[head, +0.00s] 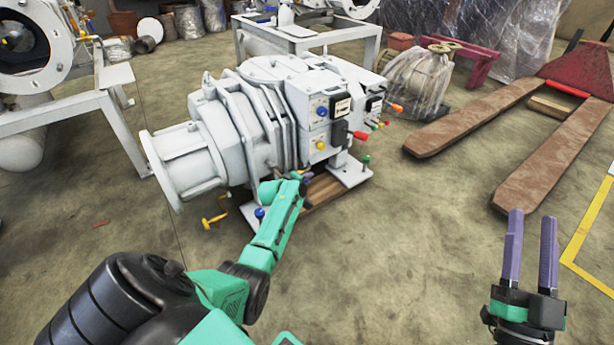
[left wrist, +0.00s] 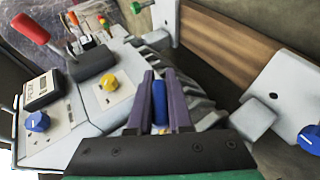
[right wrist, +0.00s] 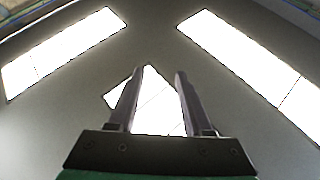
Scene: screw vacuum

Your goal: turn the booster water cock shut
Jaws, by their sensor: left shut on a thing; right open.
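The large white vacuum machine (head: 250,110) stands in the middle of the head view. My left gripper (head: 304,177) reaches low against its near side, below the panels with knobs and a red lever. In the left wrist view the left gripper (left wrist: 160,76) is shut on a short blue handle (left wrist: 160,103), with one purple finger on each side. I take this handle as the water cock's; its body and how far it is turned are hidden. My right gripper (head: 532,216) is open and empty above the floor at the right, well away from the machine.
Close to the left gripper are a yellow knob (left wrist: 109,82), a red lever (left wrist: 31,29) and a blue knob (left wrist: 310,138). A red pallet jack (head: 470,118) stands at right. The front floor is clear.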

